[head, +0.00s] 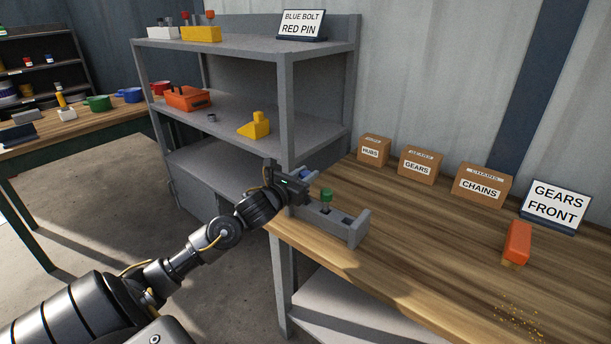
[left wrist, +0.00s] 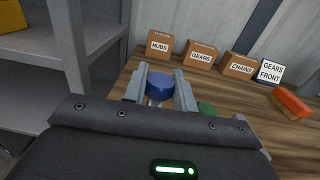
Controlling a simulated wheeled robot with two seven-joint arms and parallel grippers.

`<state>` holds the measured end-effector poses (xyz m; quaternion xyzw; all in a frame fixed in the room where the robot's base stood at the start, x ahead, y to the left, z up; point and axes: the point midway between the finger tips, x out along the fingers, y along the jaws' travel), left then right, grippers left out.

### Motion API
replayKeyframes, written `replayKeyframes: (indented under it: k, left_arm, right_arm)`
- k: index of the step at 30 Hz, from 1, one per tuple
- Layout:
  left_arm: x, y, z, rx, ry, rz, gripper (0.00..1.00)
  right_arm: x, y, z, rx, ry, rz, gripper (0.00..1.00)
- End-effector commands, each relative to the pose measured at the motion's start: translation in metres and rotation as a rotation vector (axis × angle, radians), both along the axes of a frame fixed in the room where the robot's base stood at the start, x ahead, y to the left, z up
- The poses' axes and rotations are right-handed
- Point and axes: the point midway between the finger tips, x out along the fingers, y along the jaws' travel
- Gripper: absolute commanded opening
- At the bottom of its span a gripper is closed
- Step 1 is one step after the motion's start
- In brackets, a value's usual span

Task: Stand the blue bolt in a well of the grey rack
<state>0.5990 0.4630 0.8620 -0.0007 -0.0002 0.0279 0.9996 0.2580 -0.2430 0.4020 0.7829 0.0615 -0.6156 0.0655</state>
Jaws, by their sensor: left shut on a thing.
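The grey rack (head: 357,230) lies along the near left edge of the wooden table. A green-headed bolt (head: 326,195) stands upright in it, and its green head (left wrist: 207,107) shows in the left wrist view. My left gripper (head: 305,180) is over the far left end of the rack. It is shut on the blue bolt (left wrist: 160,86), whose round head shows between the two fingers; a bit of blue (head: 307,173) also shows in the head view. The bolt's lower part is hidden, so I cannot tell whether it is in a well. My right gripper is not in view.
Cardboard boxes for hubs (head: 372,150), gears (head: 419,166) and chains (head: 481,184) stand along the wall. A "GEARS FRONT" sign (head: 556,205) and an orange brush (head: 517,241) are at right. A grey shelf (head: 287,110) stands close behind my left gripper. The table's middle is clear.

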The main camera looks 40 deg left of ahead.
Motion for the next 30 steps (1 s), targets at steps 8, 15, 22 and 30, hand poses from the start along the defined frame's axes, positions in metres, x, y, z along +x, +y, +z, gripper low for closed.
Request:
replayKeyframes:
  k: [8,15,22,30]
  left_arm:
    - [0.0,0.0003,0.0012,0.001,-0.003,0.0,0.0]
    - [0.0,0.0002,0.0012,0.0,-0.003,0.0,0.0]
    - [0.0,0.0002,0.0006,0.001,-0.003,0.0,0.0]
    - [0.0,0.0,0.0012,0.0,-0.002,0.0,0.0]
  right_arm:
    - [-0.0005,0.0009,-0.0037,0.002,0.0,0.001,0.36]
    - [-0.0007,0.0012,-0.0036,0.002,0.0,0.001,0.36]
    - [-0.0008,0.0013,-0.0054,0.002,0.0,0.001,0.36]
    - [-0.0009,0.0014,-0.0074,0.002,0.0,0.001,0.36]
